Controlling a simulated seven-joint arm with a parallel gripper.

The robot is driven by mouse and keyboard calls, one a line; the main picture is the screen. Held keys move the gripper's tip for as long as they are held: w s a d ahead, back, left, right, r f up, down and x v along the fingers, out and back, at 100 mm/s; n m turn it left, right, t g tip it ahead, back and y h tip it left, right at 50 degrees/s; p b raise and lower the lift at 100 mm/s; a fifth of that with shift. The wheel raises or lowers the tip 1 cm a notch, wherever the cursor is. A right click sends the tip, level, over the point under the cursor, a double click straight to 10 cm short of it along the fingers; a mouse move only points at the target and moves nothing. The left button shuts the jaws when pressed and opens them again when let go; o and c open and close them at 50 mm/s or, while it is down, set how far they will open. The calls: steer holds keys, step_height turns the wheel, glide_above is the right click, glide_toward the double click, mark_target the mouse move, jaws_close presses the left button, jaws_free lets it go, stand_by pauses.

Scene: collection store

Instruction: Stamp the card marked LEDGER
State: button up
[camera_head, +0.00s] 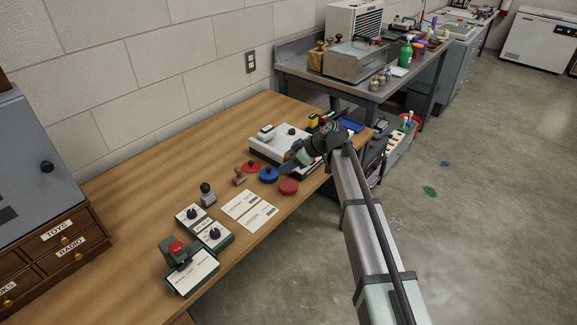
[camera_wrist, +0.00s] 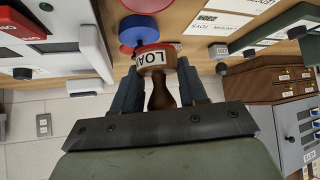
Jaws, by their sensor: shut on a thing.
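My gripper (camera_head: 290,161) is over the table's right part, beside the ink pads. In the wrist view my gripper (camera_wrist: 160,88) is shut on a wooden-handled stamp (camera_wrist: 158,72) with a white label reading "LOA", cut off at the curve. Its far rim shows red. Two pale cards, an upper card (camera_head: 240,204) and a lower card (camera_head: 257,218), lie flat left of the pads. Their print is too small to read in the head view. A blue ink pad (camera_head: 268,175) lies between a red pad (camera_head: 251,167) and another red pad (camera_head: 289,187).
Another wooden stamp (camera_head: 239,176) stands near the cards. A dark-handled stamp (camera_head: 207,194) stands behind boxed devices (camera_head: 191,216). A green device with a red knob (camera_head: 177,250) is at the front. A white unit (camera_head: 276,146) stands behind my gripper. Labelled drawers (camera_head: 58,240) stand left. Bare wood lies behind the cards.

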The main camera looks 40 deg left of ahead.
steer(key=s+a+n, duration=0.1)
steer(key=s+a, duration=0.3)
steer(key=s, duration=0.3)
steer(key=n+g+h, duration=0.5)
steer(key=n, duration=0.3)
glide_above(247, 226)
steer(key=w+d, duration=0.1)
steer(key=w, duration=0.2)
steer(key=f, duration=0.2)
steer(key=shift+d+f, duration=0.2)
steer(key=shift+f, duration=2.7)
steer(key=shift+f, duration=0.55)
step_height(247, 226, up, 7)
steer(key=shift+w, duration=0.1)
